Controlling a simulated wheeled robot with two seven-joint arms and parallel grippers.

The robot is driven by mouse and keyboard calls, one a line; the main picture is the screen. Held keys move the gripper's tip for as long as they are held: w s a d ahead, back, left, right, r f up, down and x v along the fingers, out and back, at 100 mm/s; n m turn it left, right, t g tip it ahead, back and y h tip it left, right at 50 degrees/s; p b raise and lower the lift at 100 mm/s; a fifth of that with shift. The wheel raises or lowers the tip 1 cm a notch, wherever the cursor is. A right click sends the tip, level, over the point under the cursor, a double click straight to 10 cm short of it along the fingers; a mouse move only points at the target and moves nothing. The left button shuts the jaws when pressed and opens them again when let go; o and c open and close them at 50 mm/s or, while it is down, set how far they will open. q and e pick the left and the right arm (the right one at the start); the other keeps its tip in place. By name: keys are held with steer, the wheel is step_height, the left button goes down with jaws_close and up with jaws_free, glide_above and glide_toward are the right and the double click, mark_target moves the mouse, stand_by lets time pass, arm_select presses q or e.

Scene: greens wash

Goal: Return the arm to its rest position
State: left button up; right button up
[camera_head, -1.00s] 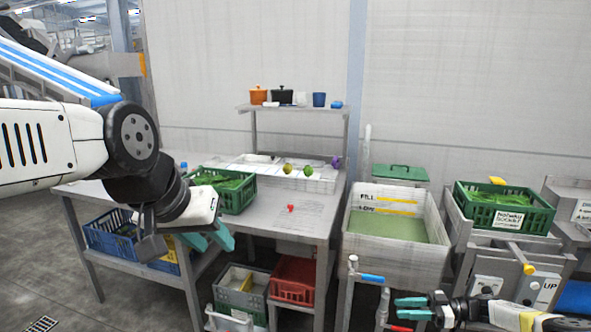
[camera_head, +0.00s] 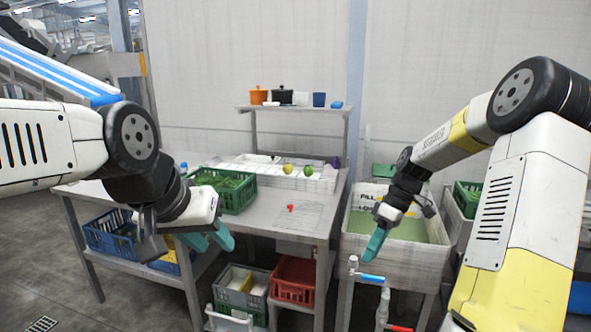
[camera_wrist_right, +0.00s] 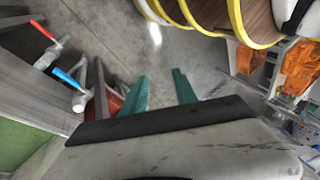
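My left gripper (camera_head: 209,240) hangs at the front edge of the table, left of the middle. Its teal fingers look a little apart with nothing between them. My right arm comes in from the right, and its gripper (camera_head: 377,245) points down in front of the wash tank (camera_head: 352,238). In the right wrist view the two teal fingers of the right gripper (camera_wrist_right: 160,92) stand apart, with only floor between them.
The table (camera_head: 255,223) bears a green crate of greens (camera_head: 238,198), a white tray (camera_head: 262,177) and a small red item (camera_head: 290,208). A blue-handled valve (camera_head: 372,277) sits low before the tank. A red crate (camera_head: 291,285) stands under the table.

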steer(key=s+a+r+m+t+h, duration=0.1)
steer(key=s+r+m+t, duration=0.3)
steer(key=s+r, duration=0.4)
steer(key=s+a+r+m+t+h, duration=0.1)
steer(key=s+a+r+m+t, duration=0.3)
steer(key=s, duration=0.7)
step_height(320, 180, up, 5)
steer(key=shift+s+a+f+m, duration=0.15)
steer(key=shift+a+m, duration=0.15)
steer(key=shift+m, duration=0.8)
